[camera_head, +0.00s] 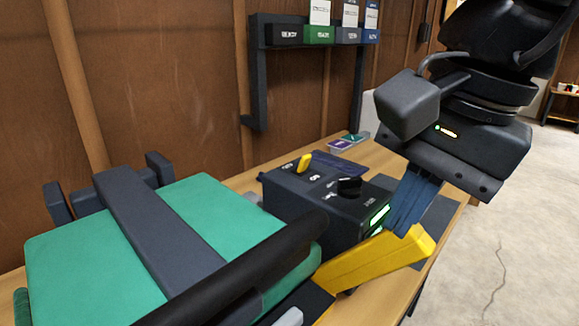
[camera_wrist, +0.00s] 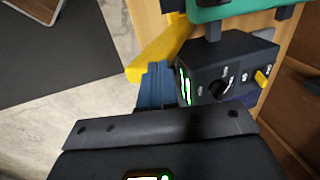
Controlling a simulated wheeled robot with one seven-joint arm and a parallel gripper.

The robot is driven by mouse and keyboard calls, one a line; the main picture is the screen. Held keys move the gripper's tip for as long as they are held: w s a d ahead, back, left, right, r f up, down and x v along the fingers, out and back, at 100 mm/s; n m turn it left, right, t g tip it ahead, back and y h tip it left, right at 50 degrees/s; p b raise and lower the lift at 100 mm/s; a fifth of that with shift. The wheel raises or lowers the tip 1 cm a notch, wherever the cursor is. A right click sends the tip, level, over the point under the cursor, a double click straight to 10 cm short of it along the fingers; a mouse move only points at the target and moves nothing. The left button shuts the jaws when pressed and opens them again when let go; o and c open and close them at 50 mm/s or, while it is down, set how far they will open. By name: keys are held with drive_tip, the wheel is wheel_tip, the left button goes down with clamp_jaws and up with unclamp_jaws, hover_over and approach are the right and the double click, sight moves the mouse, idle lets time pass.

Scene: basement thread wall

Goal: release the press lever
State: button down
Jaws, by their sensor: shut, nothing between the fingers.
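The yellow press lever (camera_head: 372,260) slants up to the right from a dark link at the front of the press. It also shows in the wrist view (camera_wrist: 160,48). The press has a green bed (camera_head: 90,245) with a dark bar (camera_head: 155,225) across it and a black roller-like bar (camera_head: 245,275) at the front. My gripper (camera_head: 404,226) is shut and empty, its blue fingers pointing down at the lever's outer end. In the wrist view its fingers (camera_wrist: 156,70) are right at the lever. I cannot tell whether they touch it.
A black control box (camera_head: 330,210) with a yellow switch (camera_head: 304,163), a black knob (camera_head: 349,186) and green lights stands close beside the fingers. A wall rack (camera_head: 257,75) with labelled bins hangs behind. Open concrete floor (camera_head: 510,235) lies right of the wooden table.

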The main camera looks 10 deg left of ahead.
drive_tip(key=shift+s+d+f+y+b, duration=0.3)
drive_tip(key=shift+s+d+f+b, duration=0.1)
drive_tip(key=shift+d+b, duration=0.1)
drive_tip(key=shift+s, duration=0.1)
wheel_tip(320, 180, up, 13)
drive_tip(key=w+a+p, duration=0.1)
drive_tip(key=shift+f, duration=0.2)
idle(0.4)
drive_tip(key=shift+a, duration=0.15)
